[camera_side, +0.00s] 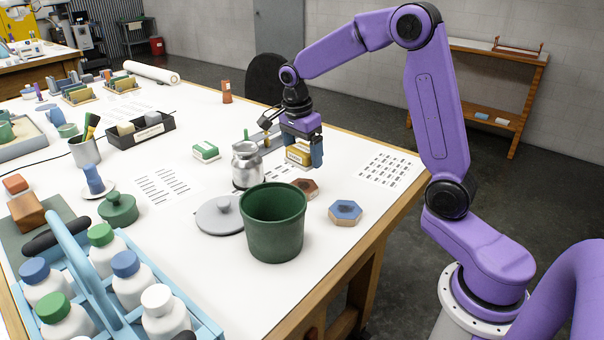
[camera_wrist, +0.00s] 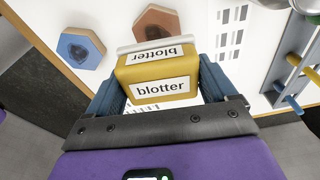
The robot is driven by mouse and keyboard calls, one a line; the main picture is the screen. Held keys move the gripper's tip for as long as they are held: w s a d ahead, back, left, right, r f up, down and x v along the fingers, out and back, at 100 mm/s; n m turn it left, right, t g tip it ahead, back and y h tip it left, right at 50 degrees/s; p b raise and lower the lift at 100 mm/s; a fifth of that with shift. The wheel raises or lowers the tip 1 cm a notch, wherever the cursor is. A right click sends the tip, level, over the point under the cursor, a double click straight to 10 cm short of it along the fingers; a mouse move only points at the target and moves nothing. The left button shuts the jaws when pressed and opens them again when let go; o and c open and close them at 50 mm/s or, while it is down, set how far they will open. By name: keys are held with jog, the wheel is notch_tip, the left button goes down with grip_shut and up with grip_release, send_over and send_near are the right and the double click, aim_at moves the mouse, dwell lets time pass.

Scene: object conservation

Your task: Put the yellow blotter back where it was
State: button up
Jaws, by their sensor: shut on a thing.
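My gripper (camera_side: 303,150) is shut on the yellow blotter (camera_side: 298,154) and holds it over the white table near its right edge. In the wrist view the yellow blotter (camera_wrist: 156,75) sits between the two blue fingers of my gripper (camera_wrist: 160,95). Its label reads "blotter" on two faces. In the side view it is just right of the metal jar (camera_side: 247,166) and behind the brown hexagonal block (camera_side: 305,187). I cannot tell the exact gap between the blotter and the table.
A blue-topped hexagonal block (camera_side: 345,212) and a green pot (camera_side: 273,222) stand in front. A printed sheet (camera_side: 388,168) lies to the right, near the table edge. A green-and-white block (camera_side: 206,152) lies left. A grey lid (camera_side: 220,216) lies by the pot.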

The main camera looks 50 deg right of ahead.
jog(key=d+r+n, duration=0.1)
jog(key=d+r, duration=0.3)
send_over(287, 165)
jog(key=f, duration=0.9)
jog(key=shift+s+a+f, duration=0.15)
jog(key=shift+s+a, duration=0.15)
jog(key=shift+a, duration=0.1)
jog(key=shift+w+d+f, duration=0.1)
jog(key=shift+w+f, duration=0.15)
jog(key=shift+f, duration=1.6)
jog(key=shift+f, duration=0.15)
jog(key=o, duration=0.7)
jog(key=shift+o, duration=0.2)
